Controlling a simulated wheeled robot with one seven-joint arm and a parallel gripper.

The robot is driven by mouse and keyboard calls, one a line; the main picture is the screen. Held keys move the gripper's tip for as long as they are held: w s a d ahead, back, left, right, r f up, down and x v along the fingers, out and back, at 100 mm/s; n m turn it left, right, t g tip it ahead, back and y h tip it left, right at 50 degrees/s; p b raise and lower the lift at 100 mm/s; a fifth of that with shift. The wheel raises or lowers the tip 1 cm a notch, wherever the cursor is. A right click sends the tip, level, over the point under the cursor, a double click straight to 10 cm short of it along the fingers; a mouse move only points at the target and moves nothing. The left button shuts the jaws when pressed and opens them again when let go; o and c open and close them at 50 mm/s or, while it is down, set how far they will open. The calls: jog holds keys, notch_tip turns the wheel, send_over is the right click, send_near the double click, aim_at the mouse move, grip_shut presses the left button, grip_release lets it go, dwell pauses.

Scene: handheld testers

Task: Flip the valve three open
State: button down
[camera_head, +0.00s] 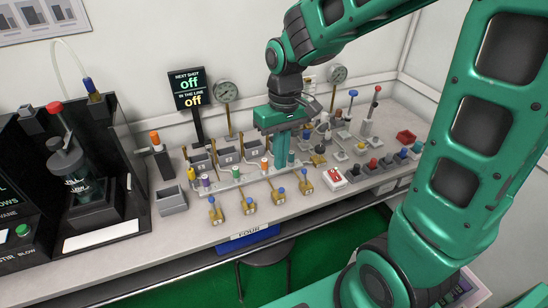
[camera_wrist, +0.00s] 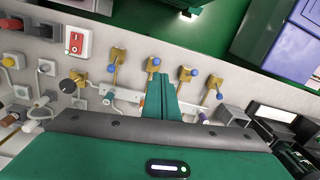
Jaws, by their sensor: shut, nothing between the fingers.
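Several brass valves with blue-knobbed levers stand in a row along the front of the bench, including one at the left end (camera_head: 217,214), one beside it (camera_head: 250,207), one further right (camera_head: 278,198) and one at the right end (camera_head: 305,187). No number is readable on them, so I cannot tell which is valve three. The wrist view shows the same row reversed, with a middle valve (camera_wrist: 155,48) just beyond my fingertips. My gripper (camera_head: 280,165) points down above the bench behind the valves, its green fingers together and empty; the fingers also show in the wrist view (camera_wrist: 158,85).
A red rocker switch (camera_head: 333,179) sits right of the valves. Behind are a rail with coloured caps (camera_head: 236,174), grey bins (camera_head: 229,153) and gauges (camera_head: 226,90). A black machine (camera_head: 78,180) stands left. A sign reads "off" twice (camera_head: 189,90).

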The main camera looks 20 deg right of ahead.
jog(key=shift+s+r, duration=0.7)
jog(key=shift+s, duration=0.15)
jog(key=shift+d, duration=0.1)
jog(key=s+d+r+m, duration=0.2)
jog(key=s+d+m, duration=0.6)
jog(key=s+d, duration=0.9)
jog(key=shift+s+r, duration=0.2)
jog(key=shift+s, duration=0.1)
jog(key=shift+d, duration=0.1)
jog(key=shift+w+f+h, duration=0.25)
jog(key=shift+w+h, duration=0.05)
jog(key=shift+w, duration=0.35)
jog(key=shift+s, duration=0.1)
dwell(1.5)
